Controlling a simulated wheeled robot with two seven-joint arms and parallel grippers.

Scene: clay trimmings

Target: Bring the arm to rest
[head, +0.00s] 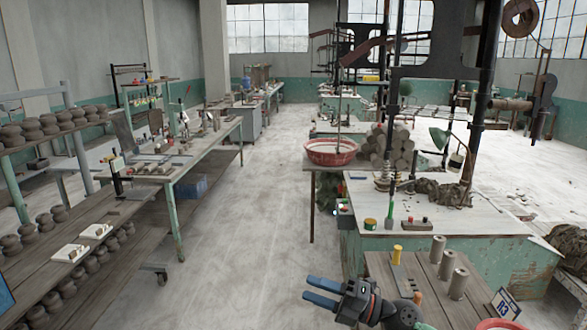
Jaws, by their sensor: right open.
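My right gripper (309,289) shows at the bottom, right of centre. Its two blue fingers point left and stand apart, with nothing between them. It is over the bare floor just left of the wooden bench (400,275), and its dark wrist runs to the lower right. No left gripper shows in the head view.
The wooden bench holds several clay cylinders (457,283) and a yellow-topped object (397,254). Behind it stands a green worktable (450,222) with a red basin (333,152) beyond. Shelves of pots (70,225) line the left. The central aisle (240,220) is clear.

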